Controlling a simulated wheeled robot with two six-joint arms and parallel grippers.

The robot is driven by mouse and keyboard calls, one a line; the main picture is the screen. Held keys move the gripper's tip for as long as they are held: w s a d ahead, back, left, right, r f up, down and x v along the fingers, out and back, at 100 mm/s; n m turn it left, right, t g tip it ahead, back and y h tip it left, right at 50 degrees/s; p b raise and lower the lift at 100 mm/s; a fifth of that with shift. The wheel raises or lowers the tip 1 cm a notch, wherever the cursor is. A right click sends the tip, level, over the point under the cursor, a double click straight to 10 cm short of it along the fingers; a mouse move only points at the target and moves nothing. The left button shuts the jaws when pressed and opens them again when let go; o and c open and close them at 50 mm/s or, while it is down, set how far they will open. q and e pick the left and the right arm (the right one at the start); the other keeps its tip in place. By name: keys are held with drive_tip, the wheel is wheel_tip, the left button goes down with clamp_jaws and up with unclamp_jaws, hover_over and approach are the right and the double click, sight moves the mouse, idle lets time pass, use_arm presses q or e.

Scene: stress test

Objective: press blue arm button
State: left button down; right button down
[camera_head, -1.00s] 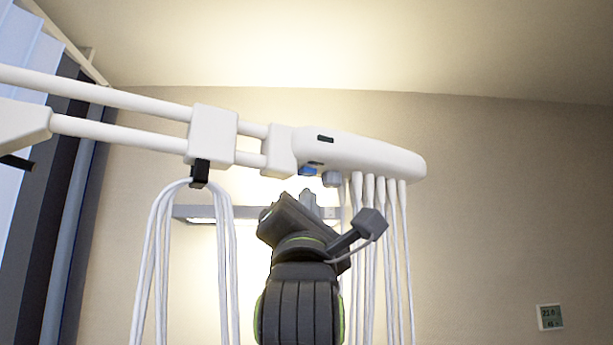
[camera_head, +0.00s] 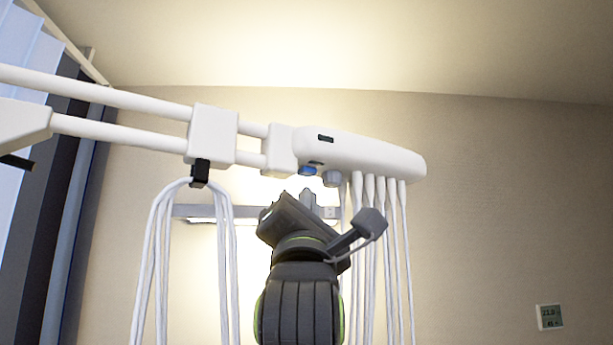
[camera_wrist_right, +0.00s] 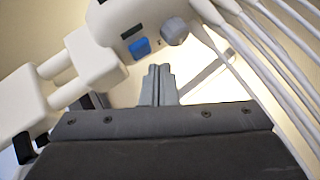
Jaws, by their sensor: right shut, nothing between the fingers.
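The blue button (camera_head: 308,170) sits on the underside of the white arm head (camera_head: 370,156), beside a round grey knob (camera_head: 331,178). In the right wrist view the blue button (camera_wrist_right: 140,48) is just beyond and slightly left of the fingertips, with the grey knob (camera_wrist_right: 174,31) to its right. My right gripper (camera_head: 307,194) is shut and empty, pointing up, a little below the button. In the wrist view its fingers (camera_wrist_right: 159,70) are together, with a visible gap to the button. My left gripper is in neither view.
White tubes (camera_head: 380,240) hang from the arm head just right of my right gripper. A looped bundle of white cables (camera_head: 150,260) hangs from a black clip (camera_head: 200,172) at left. A grey wall-mounted bar (camera_head: 190,212) lies behind. A small display (camera_head: 549,317) is on the wall.

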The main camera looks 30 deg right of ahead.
drive_tip(key=shift+r, duration=0.15)
idle(0.3)
drive_tip(key=shift+r, duration=0.3)
drive_tip(key=shift+r+p, duration=0.4)
drive_tip(key=shift+r, duration=0.1)
idle(0.6)
drive_tip(key=shift+f, duration=0.1)
drive_tip(key=shift+f+b, duration=0.85)
drive_tip(key=shift+b, duration=0.1)
wheel_tip(320, 180, down, 6)
drive_tip(key=b, duration=0.6)
